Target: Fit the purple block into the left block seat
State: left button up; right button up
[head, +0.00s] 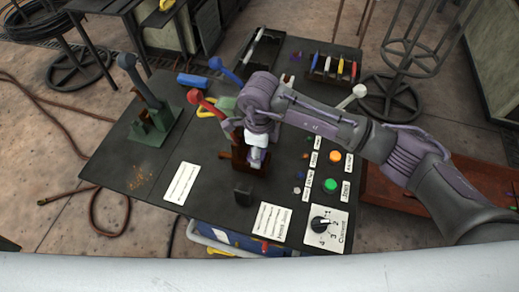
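My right arm reaches in from the right, and its gripper (257,157) points down over a brown wooden stand (240,163) in the middle of the dark table. Something pale purple shows around the fingertips; I cannot tell whether it is the purple block or part of the gripper. A very small purple thing (296,56) lies at the back of the table, beside the rack. I cannot single out the left block seat; the arm and gripper cover part of the stand. My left gripper is not in view.
The dark table (140,190) holds a green lever stand (152,117) at left, a red lever (198,99), a blue lever (218,66), a tool rack (332,67) and a black tray (262,50) behind. Buttons (334,157) and a selector knob (320,225) lie right. A dark block (243,193) stands in front.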

jog(key=shift+r, duration=0.1)
notch_tip(320, 180, up, 12)
dwell(0.6)
